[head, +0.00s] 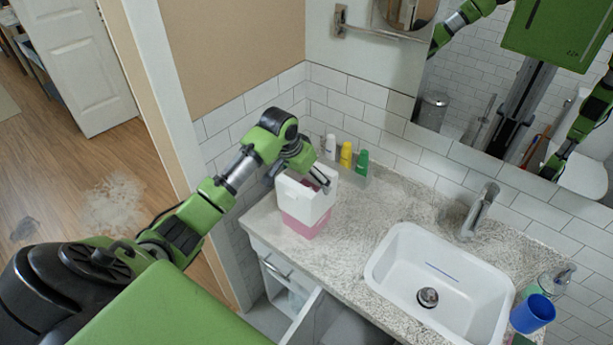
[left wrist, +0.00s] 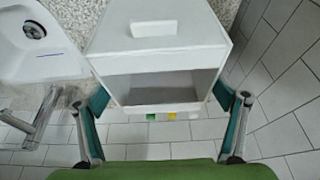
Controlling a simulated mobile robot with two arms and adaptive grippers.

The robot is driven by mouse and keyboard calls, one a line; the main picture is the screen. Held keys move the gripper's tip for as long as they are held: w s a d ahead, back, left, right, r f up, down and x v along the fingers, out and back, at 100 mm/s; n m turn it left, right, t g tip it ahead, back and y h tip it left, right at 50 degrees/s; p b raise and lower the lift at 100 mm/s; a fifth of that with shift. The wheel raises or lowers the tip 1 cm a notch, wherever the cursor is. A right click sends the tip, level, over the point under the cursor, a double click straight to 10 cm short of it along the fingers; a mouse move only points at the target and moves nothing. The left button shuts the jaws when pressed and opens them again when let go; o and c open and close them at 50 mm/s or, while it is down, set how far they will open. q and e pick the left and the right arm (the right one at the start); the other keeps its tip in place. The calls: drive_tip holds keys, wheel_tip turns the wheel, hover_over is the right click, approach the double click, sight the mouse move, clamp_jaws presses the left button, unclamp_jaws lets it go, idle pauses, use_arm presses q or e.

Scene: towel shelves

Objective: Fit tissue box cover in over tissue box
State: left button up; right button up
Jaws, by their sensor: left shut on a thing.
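The white tissue box cover (head: 300,198) is between the fingers of my left gripper (head: 306,180), at the back left of the counter. The left gripper is shut on it. In the left wrist view, the cover (left wrist: 160,45) sits between the two fingers, with a slot in one face and a wide dark opening. The pink tissue box (head: 305,226) stands on the counter directly below the cover, with its lower part showing. Its upper part is hidden by the cover; I cannot tell how far the cover reaches around it. My right gripper is not in view, except perhaps as a reflection.
White, yellow and green bottles (head: 346,155) stand behind the cover by the tiled wall. A white sink (head: 440,280) with a faucet (head: 480,208) is to the right. A blue cup (head: 533,314) stands at the right edge. The counter (head: 375,200) between box and sink is clear.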

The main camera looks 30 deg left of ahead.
sight(298, 183)
use_arm(q)
drive_tip(key=shift+f+b, duration=1.4)
drive_tip(key=shift+f, duration=2.8)
drive_tip(key=o, duration=1.4)
drive_tip(key=v, duration=1.2)
